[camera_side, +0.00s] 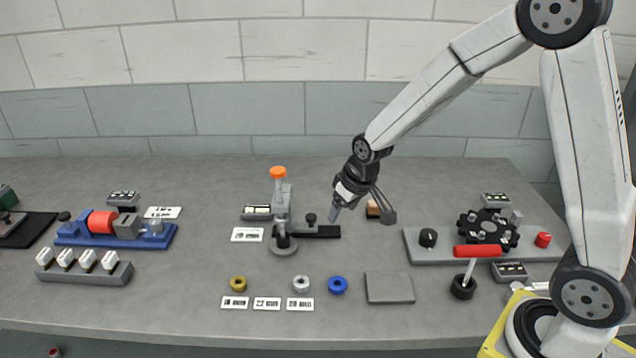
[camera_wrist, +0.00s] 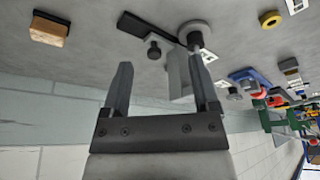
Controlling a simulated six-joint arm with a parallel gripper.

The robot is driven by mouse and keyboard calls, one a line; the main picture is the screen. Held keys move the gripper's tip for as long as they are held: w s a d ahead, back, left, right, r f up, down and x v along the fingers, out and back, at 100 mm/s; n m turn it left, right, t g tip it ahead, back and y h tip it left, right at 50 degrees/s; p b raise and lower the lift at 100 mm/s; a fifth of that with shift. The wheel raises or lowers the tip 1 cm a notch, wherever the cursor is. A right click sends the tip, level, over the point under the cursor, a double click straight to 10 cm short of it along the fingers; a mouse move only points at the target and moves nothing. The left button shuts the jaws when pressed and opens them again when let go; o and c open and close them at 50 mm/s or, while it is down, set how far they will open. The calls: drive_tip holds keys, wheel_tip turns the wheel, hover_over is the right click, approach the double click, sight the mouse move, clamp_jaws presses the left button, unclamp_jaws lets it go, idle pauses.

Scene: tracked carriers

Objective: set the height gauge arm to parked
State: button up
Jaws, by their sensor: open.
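The height gauge (camera_side: 282,205) is a grey upright post with an orange knob on top and a round grey foot, standing mid-table. Its black arm (camera_side: 322,232) points right, low along the table, with a small dark knob (camera_side: 311,218) on it. In the wrist view the black arm (camera_wrist: 143,27), its knob (camera_wrist: 154,50) and the round foot (camera_wrist: 196,30) show at the top. My gripper (camera_side: 361,214) is open and empty, right of the arm's knob and apart from it. In the wrist view the knob lies ahead, between the lines of my fingers (camera_wrist: 161,75).
Coloured rings (camera_side: 337,285) and a grey plate (camera_side: 390,288) lie in front. A blue fixture (camera_side: 115,235) stands left.

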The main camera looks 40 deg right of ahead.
approach(312, 216)
drive_tip(key=f, duration=0.1)
drive_tip(key=shift+f+t, duration=0.2)
drive_tip(key=shift+t, duration=0.2)
drive_tip(key=shift+w+f, duration=0.1)
drive_tip(key=shift+f, duration=0.05)
drive_tip(key=shift+x, duration=3.7)
clamp_jaws()
